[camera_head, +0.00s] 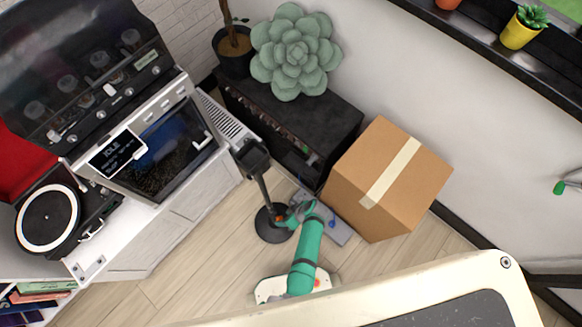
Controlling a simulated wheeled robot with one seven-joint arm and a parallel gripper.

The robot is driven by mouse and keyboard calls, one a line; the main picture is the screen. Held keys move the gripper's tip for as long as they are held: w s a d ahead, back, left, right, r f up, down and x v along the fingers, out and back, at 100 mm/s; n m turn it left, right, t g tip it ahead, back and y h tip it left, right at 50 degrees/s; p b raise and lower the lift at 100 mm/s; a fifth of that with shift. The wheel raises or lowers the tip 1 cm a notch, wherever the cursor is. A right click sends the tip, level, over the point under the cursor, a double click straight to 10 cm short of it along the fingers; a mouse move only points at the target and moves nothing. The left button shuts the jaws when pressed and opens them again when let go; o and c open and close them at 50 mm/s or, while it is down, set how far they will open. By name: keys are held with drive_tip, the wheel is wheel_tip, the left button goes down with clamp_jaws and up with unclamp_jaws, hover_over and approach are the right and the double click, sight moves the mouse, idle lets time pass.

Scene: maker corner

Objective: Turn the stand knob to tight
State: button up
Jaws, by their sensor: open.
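The black stand (263,190) rises from a round black base (272,236) on the wooden floor, with a dark block-shaped head (251,157) at its top. The stand looks tilted in this slanted view. A small orange spot low on the stand, beside my gripper, may be the knob (279,217); its setting is too small to read. My gripper (287,217) is at the end of the green arm, close to the right side of the stand's lower part. It is open. The fingers are tiny here, and I cannot tell whether they touch or surround the knob.
A taped cardboard box (345,185) stands right of my arm. A black cabinet (335,115) with a green succulent-shaped object (296,52) is behind. A white cabinet unit with a turntable (48,217) is at left. A grey flat thing (335,230) lies by the box.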

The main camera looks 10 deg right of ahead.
drive_tip(key=v, duration=0.6)
drive_tip(key=shift+d+r, duration=0.2)
idle(0.4)
